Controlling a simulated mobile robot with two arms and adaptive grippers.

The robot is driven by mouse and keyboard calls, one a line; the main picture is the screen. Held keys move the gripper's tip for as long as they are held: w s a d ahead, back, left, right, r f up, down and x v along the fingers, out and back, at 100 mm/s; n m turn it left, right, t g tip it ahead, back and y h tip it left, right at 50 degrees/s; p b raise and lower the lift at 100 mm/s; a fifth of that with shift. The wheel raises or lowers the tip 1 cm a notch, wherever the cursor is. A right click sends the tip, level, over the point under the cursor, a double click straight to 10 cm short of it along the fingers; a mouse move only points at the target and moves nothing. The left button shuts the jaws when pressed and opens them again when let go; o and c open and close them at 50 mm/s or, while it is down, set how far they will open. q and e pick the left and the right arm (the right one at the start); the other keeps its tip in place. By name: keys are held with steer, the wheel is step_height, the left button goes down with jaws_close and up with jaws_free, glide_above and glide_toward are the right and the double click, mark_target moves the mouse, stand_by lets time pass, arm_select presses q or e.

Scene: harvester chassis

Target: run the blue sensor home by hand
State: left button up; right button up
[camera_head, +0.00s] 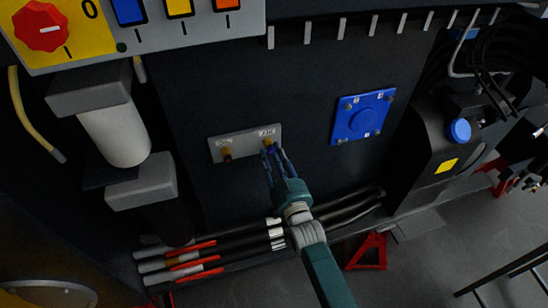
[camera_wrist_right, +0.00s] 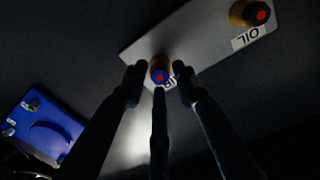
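A small grey plate (camera_head: 236,140) on the dark panel carries two brass fittings with red centres, one labelled OIL (camera_head: 225,154) and one with a partly hidden label. In the wrist view, a blue ring with a red centre, likely the blue sensor (camera_wrist_right: 159,75), sits at the second fitting. My right gripper (camera_head: 272,152) is at this fitting, its fingertips on either side of the blue part (camera_wrist_right: 159,82). Whether the fingers press on it is too dark to tell. How deep the part sits is hidden. My left gripper is not in view.
A blue square cover (camera_head: 363,117) is right of the plate; it also shows in the wrist view (camera_wrist_right: 42,127). A control panel with a red knob (camera_head: 40,26) is above left. Hoses (camera_head: 190,262) run below. A black housing with a blue cap (camera_head: 460,130) stands right.

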jaws_close()
steer(key=shift+r+m, duration=0.1)
steer(key=shift+m, duration=0.6)
steer(key=m, duration=0.2)
steer(key=shift+m, duration=0.4)
steer(key=m+b, duration=0.1)
steer(key=m, duration=0.4)
steer(key=shift+w, duration=0.1)
steer(key=m+b, duration=0.1)
steer(key=m, duration=0.3)
steer(key=m+b, duration=0.1)
steer(key=m, duration=0.3)
steer(key=m+b, duration=0.1)
steer(key=m, duration=0.3)
steer(key=shift+f, duration=0.25)
steer(key=shift+r+m+b, duration=0.1)
steer(key=shift+m+b, duration=0.3)
steer(key=shift+m, duration=0.7)
jaws_free()
steer(key=shift+r+m, duration=0.15)
steer(key=shift+m, duration=0.25)
steer(key=o, duration=0.4)
